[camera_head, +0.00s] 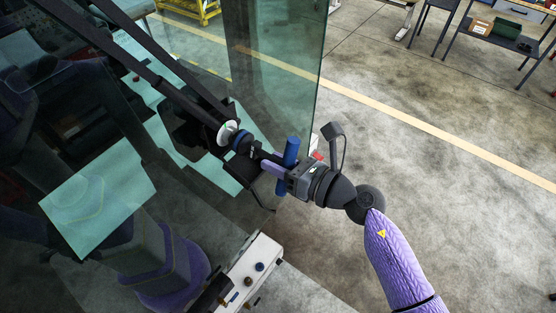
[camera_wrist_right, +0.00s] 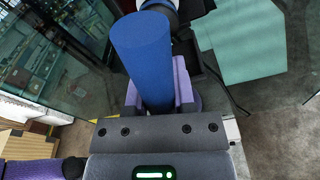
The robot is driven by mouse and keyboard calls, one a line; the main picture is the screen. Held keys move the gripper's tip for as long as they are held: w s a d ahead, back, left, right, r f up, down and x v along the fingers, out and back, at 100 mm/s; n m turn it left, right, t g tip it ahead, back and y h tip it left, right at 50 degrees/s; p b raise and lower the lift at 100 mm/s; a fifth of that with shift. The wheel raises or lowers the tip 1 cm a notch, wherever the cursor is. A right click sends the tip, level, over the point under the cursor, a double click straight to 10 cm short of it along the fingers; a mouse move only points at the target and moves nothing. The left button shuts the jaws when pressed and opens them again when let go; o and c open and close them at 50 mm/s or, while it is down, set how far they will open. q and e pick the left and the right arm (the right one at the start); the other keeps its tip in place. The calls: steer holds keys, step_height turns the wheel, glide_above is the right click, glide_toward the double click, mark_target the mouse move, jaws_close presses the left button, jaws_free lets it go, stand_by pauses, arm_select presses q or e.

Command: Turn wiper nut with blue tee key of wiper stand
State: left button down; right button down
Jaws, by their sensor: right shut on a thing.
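My right gripper (camera_head: 277,169) is shut on the blue tee key (camera_head: 291,152), gripping it at its thick blue handle bar. In the right wrist view the blue handle (camera_wrist_right: 140,60) stands between the two purple fingers (camera_wrist_right: 158,92). The key's dark shaft points up and left to a blue collar (camera_head: 241,141) at a white disc (camera_head: 227,132) at the foot of the black wiper arm (camera_head: 160,75). The wiper nut itself is hidden there; I cannot tell how fully the key sits on it. My left gripper is not in view.
A white stand (camera_head: 264,251) with small dark and blue knobs is below the gripper. Tinted glass (camera_head: 275,65) rises just behind the wiper pivot, and more glass fills the left side. Open concrete floor lies to the right, with a workbench (camera_head: 500,35) far off.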

steer(key=shift+w+a, duration=0.15)
steer(key=shift+a, duration=0.05)
steer(key=shift+w+a, duration=0.2)
steer(key=shift+a, duration=0.05)
steer(key=shift+x, duration=0.8)
